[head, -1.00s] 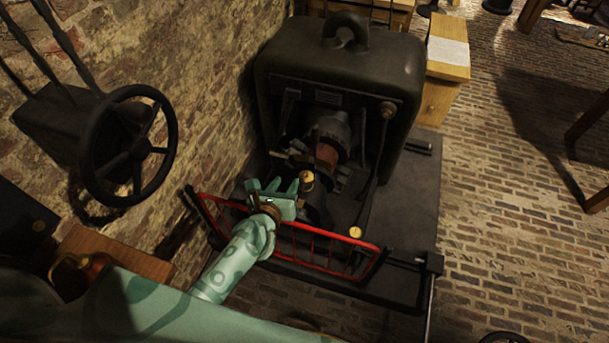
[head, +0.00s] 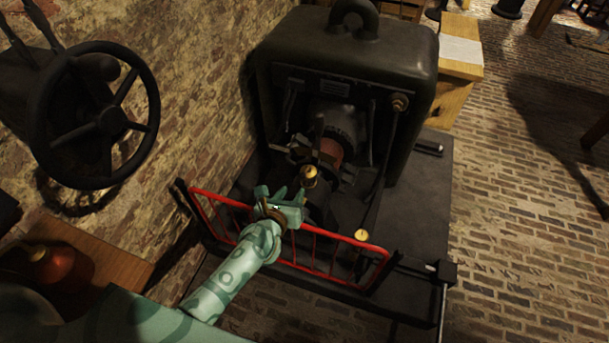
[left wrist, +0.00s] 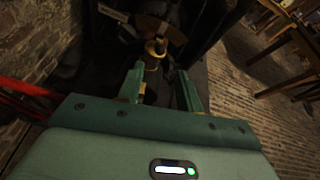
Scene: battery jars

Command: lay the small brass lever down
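A small brass fitting (head: 310,177) with a rounded top stands at the front of the dark machine's shaft. It also shows as a brass ring-like top (left wrist: 155,48) in the left wrist view. I cannot tell whether it is the lever; no piece reads clearly as a lever lying or standing. My left gripper (head: 284,191), green, is just left of and nearer than the fitting. In the left wrist view its fingers (left wrist: 160,67) are spread, with nothing clearly held between them and the fitting beyond the gap. My right gripper is not in view.
The dark machine (head: 385,55) stands behind a low red railing (head: 325,235) that my left arm reaches over. A brass knob (head: 361,235) sits near the railing's right. A black handwheel (head: 105,120) juts from the brick wall at left. Brick floor (head: 520,220) is open at right.

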